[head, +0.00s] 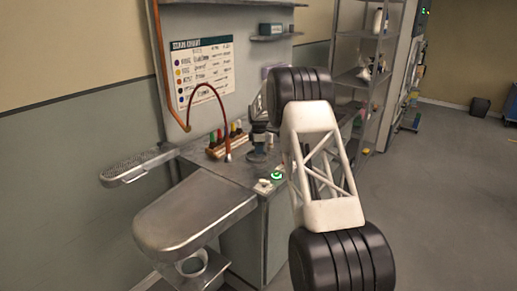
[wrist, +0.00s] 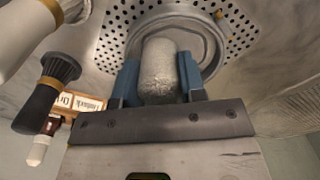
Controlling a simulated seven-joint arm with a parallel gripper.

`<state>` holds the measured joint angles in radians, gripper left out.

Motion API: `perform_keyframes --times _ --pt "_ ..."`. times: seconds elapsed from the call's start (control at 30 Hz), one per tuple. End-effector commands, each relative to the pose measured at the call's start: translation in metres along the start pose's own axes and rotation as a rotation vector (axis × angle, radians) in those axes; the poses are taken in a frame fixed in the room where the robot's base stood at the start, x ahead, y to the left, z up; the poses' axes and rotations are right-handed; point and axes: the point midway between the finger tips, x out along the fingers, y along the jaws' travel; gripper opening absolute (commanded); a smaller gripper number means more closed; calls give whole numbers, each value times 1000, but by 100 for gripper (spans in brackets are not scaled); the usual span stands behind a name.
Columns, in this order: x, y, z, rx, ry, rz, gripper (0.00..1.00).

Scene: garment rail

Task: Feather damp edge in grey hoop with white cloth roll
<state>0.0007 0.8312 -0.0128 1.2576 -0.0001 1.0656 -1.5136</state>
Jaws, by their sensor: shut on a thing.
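In the wrist view, my gripper (wrist: 158,80) has blue fingers shut on the white cloth roll (wrist: 160,62), one finger on each side. The roll is pale and rough-textured, and its far end points into the grey hoop (wrist: 214,38). The hoop is a round ring on a perforated metal surface (wrist: 112,30). The roll hides part of the hoop's inside, and I cannot tell whether the roll touches the surface.
A dark brush-like tool (wrist: 52,82) and a pale bottle shape stand close on the left in the wrist view.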

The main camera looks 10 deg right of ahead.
Motion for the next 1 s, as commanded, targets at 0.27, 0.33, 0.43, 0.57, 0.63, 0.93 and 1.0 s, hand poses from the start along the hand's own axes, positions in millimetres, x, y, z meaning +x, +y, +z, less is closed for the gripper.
perform_keyframes --times 0.27,0.33,0.43,0.57,0.63,0.93,1.0 --pt "3 0 0 0 0 0 16" --pt "2 0 0 0 0 0 16" --pt "1 0 0 0 0 0 16" --pt "1 0 0 0 0 0 16" --pt "1 0 0 0 0 0 16" --pt "2 2 -4 0 0 0 16" --pt "2 3 -6 0 0 0 16"
